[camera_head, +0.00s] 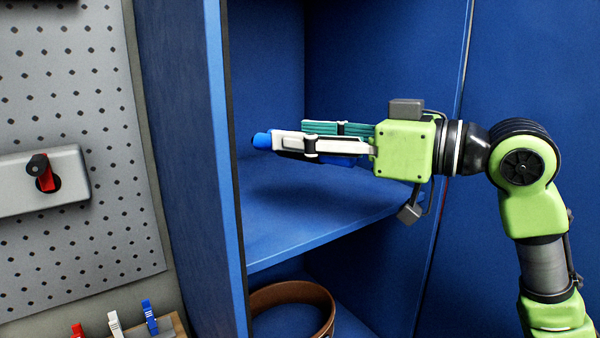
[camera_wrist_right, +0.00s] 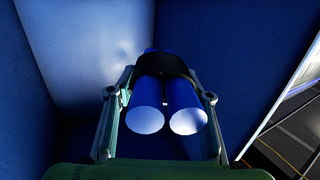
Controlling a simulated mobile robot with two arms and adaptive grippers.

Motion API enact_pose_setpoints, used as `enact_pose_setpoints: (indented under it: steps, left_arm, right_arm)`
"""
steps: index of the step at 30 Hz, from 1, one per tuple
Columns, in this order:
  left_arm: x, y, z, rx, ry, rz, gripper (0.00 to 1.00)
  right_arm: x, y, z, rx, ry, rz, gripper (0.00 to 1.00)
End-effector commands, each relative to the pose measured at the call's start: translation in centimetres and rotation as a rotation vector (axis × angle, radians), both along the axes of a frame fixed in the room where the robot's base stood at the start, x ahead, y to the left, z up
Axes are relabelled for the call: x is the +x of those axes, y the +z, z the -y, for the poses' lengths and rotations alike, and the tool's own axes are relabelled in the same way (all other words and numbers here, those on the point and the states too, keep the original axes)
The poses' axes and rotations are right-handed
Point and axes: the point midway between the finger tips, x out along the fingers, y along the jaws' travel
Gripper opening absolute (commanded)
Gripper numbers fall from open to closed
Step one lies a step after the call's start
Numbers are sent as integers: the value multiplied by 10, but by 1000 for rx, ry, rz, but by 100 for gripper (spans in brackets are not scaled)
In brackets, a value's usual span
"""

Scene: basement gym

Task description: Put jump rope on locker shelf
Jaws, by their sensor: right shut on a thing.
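The jump rope (camera_head: 262,140) shows as a blue end poking out past the fingertips of my right gripper (camera_head: 290,137). In the right wrist view, two blue handles of the jump rope (camera_wrist_right: 145,118) lie side by side under a black band, between the two fingers. My right gripper is shut on them and points left. It is in front of the open blue locker, above the locker shelf (camera_head: 290,225), with a visible gap below it. The fingers hide much of the jump rope in the head view. My left gripper is not in view.
The locker's left side wall (camera_head: 190,130) stands close to the left of the fingertips. A brown leather belt-like loop (camera_head: 292,290) lies in the compartment below. A grey pegboard (camera_head: 70,120) is at the left. The visible shelf surface is bare.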

Motion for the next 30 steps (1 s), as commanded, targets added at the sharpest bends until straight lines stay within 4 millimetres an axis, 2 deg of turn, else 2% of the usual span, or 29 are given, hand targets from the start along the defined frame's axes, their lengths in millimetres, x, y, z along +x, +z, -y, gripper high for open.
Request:
enact_pose_setpoints:
  steps: [2,3,10,17,24,30]
  left_arm:
    - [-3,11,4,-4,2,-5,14]
    - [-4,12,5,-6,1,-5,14]
    - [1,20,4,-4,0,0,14]
    - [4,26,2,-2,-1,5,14]
    - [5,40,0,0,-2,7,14]
    - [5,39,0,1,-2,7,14]
  right_arm:
    - [20,-6,-2,3,1,-8,20]
    - [26,-17,-2,3,1,-9,20]
    - [52,-49,-4,2,1,-2,20]
    - [66,-67,-5,2,1,-4,20]
    - [64,-92,-5,2,1,0,20]
    - [65,-96,-4,2,0,3,20]
